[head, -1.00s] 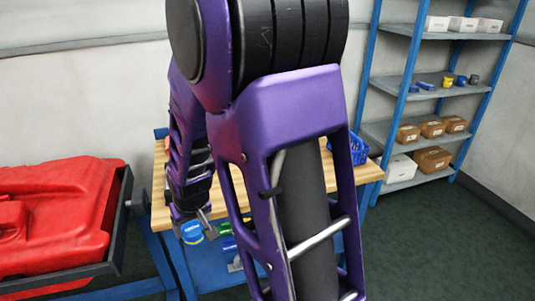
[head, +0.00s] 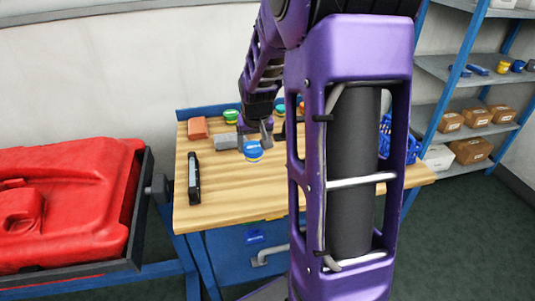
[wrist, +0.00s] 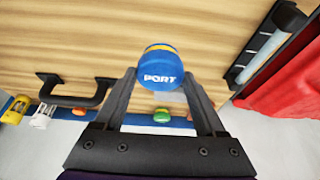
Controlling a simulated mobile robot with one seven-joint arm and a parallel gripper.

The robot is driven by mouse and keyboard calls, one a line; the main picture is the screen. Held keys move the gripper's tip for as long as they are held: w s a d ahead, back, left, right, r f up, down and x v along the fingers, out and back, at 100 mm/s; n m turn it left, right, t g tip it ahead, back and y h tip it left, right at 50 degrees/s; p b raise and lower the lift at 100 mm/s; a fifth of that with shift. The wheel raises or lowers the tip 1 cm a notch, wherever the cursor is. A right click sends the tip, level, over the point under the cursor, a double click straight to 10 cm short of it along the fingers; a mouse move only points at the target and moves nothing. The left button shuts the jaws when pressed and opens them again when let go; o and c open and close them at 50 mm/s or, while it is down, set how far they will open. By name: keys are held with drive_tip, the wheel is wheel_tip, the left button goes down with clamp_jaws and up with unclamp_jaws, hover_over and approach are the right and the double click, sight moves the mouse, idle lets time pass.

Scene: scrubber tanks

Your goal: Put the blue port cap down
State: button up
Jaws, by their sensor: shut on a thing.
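The blue port cap (head: 253,152) has a round blue top and a yellow band. In the wrist view the cap (wrist: 160,72) is between my fingertips with its "PORT" lettering facing the camera. My gripper (head: 259,140) is shut on the cap, with a finger on either side. In the head view they are over the wooden tabletop (head: 225,198), toward its back half. I cannot tell how far the cap is above the wood, or whether it touches.
A black tool (head: 194,178), brick-coloured block (head: 197,128), grey block (head: 223,141) and green-topped cap (head: 231,116) are on the table. A blue basket (head: 386,140) is at right. A red tank (head: 70,200) stands left.

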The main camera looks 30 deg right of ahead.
sight(255, 161)
drive_tip(key=shift+f+b, duration=0.35)
drive_tip(key=shift+f, duration=3.1)
drive_tip(key=shift+f, duration=0.1)
drive_tip(key=shift+f, duration=0.15)
drive_tip(key=o, duration=1.6)
drive_tip(key=shift+r, duration=0.2)
drive_tip(key=shift+r, duration=0.2)
drive_tip(key=p+v, duration=0.1)
drive_tip(key=v, duration=1)
drive_tip(key=shift+s+a+r+p, duration=0.1)
drive_tip(key=shift+s+r+p, duration=0.2)
